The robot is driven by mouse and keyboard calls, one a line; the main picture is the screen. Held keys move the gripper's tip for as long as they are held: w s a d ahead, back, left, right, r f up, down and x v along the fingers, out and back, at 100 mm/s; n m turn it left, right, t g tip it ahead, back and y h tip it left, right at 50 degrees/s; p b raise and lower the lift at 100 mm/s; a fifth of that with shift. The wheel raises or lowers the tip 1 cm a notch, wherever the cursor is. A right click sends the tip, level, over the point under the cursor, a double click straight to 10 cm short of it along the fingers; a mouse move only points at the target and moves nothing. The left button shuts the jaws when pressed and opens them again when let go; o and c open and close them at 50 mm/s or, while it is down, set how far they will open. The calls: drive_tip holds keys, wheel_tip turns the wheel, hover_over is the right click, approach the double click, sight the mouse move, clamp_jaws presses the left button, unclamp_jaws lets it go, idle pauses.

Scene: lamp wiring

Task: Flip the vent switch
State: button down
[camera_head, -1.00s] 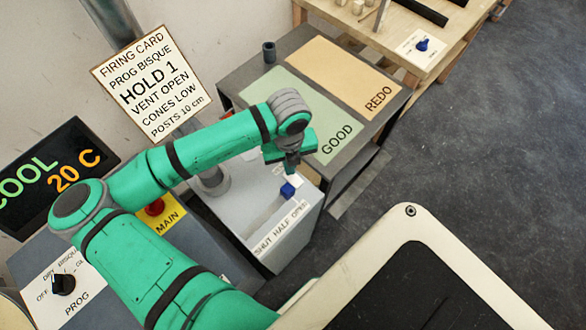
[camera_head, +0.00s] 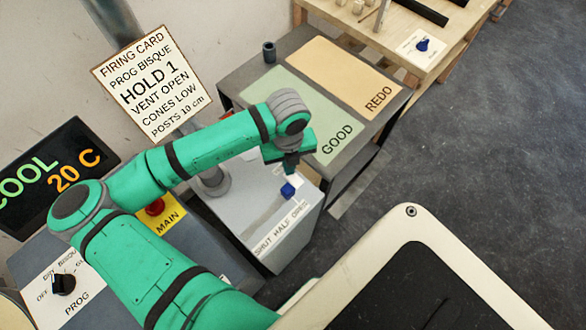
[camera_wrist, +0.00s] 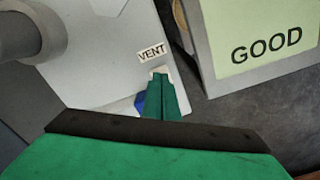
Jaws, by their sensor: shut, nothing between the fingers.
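The vent switch is a small blue knob (camera_head: 288,190) on top of a light grey box (camera_head: 235,215), beside a strip reading SHUT HALF OPEN (camera_head: 284,228). My gripper (camera_head: 291,170) points down just behind the knob and appears shut and empty. In the wrist view the closed green fingers (camera_wrist: 161,85) lie beside the knob, and only a blue sliver (camera_wrist: 140,103) of it shows at their left. A VENT label (camera_wrist: 151,54) lies just beyond the fingertips. I cannot tell whether the fingers touch the knob.
A grey table with a green GOOD mat (camera_head: 290,105) and a tan REDO mat (camera_head: 345,75) stands behind the box. A red MAIN button (camera_head: 155,207) and a black PROG knob (camera_head: 63,284) are at left. A firing card (camera_head: 148,85) reads VENT OPEN.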

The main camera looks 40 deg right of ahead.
drive_tip(key=shift+f, duration=0.8)
idle(0.6)
drive_tip(key=shift+r, duration=3.55)
